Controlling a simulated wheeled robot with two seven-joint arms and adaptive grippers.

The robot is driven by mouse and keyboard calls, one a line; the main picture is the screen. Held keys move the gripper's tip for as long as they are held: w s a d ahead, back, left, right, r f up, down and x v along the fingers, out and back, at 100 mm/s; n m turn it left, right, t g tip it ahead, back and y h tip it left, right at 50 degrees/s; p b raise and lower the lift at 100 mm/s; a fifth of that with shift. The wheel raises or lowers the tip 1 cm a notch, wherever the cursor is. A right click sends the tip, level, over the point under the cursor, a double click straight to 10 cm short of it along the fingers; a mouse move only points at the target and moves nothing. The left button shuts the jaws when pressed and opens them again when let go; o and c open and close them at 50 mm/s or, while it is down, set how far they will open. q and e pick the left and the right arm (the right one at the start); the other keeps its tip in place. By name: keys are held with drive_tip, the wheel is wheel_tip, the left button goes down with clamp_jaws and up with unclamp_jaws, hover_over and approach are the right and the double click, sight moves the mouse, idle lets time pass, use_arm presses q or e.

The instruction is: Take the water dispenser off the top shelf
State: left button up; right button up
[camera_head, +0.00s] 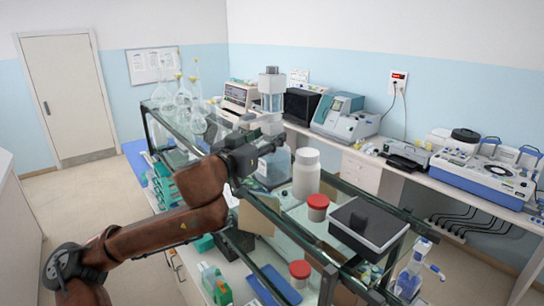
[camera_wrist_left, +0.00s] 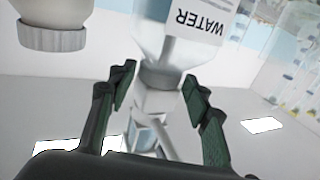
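The water dispenser (camera_head: 272,92) is a clear bottle with a tall grey-white pump head, standing upright on the top glass shelf (camera_head: 335,190). In the left wrist view its bottle with a "WATER" label (camera_wrist_left: 200,22) shows upside down. My left gripper (camera_head: 262,150) is at the dispenser's neck height, coming from the left. In the left wrist view my left gripper's (camera_wrist_left: 160,82) two fingers stand apart on either side of the neck, with small gaps that seem to remain. The gripper and wrist hide part of the bottle in the head view. My right gripper is not in view.
A white capped bottle (camera_head: 306,174) stands close to the right of the dispenser. A red-capped jar (camera_head: 318,207) and a black-lidded box (camera_head: 366,224) are further right on the shelf. Clear glass flasks (camera_head: 178,105) stand at its far left end. Lab instruments line the wall bench.

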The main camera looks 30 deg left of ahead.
use_arm(q)
drive_tip(key=c, duration=0.8)
drive_tip(key=shift+r, duration=0.15)
